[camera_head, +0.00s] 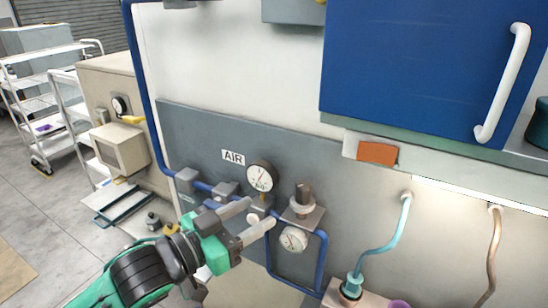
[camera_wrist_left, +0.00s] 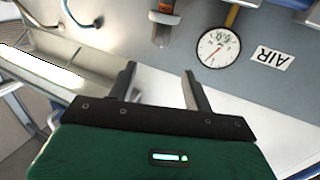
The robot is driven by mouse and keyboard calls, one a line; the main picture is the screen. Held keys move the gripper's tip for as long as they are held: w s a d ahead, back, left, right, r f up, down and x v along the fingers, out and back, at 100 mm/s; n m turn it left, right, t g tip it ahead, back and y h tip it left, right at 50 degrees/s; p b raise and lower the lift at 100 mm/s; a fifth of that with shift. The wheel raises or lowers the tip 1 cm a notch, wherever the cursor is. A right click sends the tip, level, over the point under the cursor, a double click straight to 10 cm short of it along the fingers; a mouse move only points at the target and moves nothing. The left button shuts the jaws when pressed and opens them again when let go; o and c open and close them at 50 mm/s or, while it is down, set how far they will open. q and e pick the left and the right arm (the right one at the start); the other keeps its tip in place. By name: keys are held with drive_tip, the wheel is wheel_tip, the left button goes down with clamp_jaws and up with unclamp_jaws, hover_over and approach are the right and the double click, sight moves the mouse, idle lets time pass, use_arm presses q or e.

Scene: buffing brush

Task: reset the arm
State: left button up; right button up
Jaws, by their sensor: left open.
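My left gripper (camera_head: 254,219) comes in from the lower left, green and black with two pale fingers. It is open and empty, in front of the wall panel and just below the upper pressure gauge (camera_head: 261,178). In the left wrist view its two dark fingers (camera_wrist_left: 160,80) stand apart with nothing between them. The gauge (camera_wrist_left: 217,48) and the AIR label (camera_wrist_left: 270,57) show beyond them, rotated. My right gripper is in neither view. No buffing brush can be made out.
Blue pipes (camera_head: 325,258) and a lower gauge (camera_head: 293,240) are close to the gripper. A blue cabinet (camera_head: 420,70) with a white handle (camera_head: 503,85) hangs at upper right. A teal hose (camera_head: 381,251) runs down the wall. White carts (camera_head: 35,100) stand at far left beside open floor.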

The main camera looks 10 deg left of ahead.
use_arm(q)
drive_tip(key=a+f+n+y, duration=0.2)
drive_tip(key=f+y, duration=0.1)
drive_tip(key=f, duration=0.3)
drive_tip(key=a+f+n+y, duration=0.1)
drive_tip(key=a+f+y, duration=0.1)
drive_tip(key=f, duration=0.3)
drive_tip(key=s+a+f+n+g+y, duration=0.2)
drive_tip(key=s+a+f+g+y, duration=0.25)
drive_tip(key=s+f, duration=0.65)
drive_tip(key=s+a+f+n+g+y, duration=0.25)
drive_tip(key=s+a+f+g, duration=0.25)
drive_tip(key=s+f, duration=0.55)
wheel_tip(320, 180, down, 34)
drive_tip(key=w+f+m+g+b, duration=0.1)
drive_tip(key=b, duration=0.2)
drive_tip(key=s+a+f+g+b, duration=0.1)
drive_tip(key=s+f, duration=0.8)
drive_tip(key=f, duration=0.2)
drive_tip(key=s+a+f+b, duration=0.2)
drive_tip(key=s+f, duration=0.8)
drive_tip(key=f, duration=0.2)
drive_tip(key=shift+a+f+g, duration=0.25)
drive_tip(key=shift+g, duration=0.1)
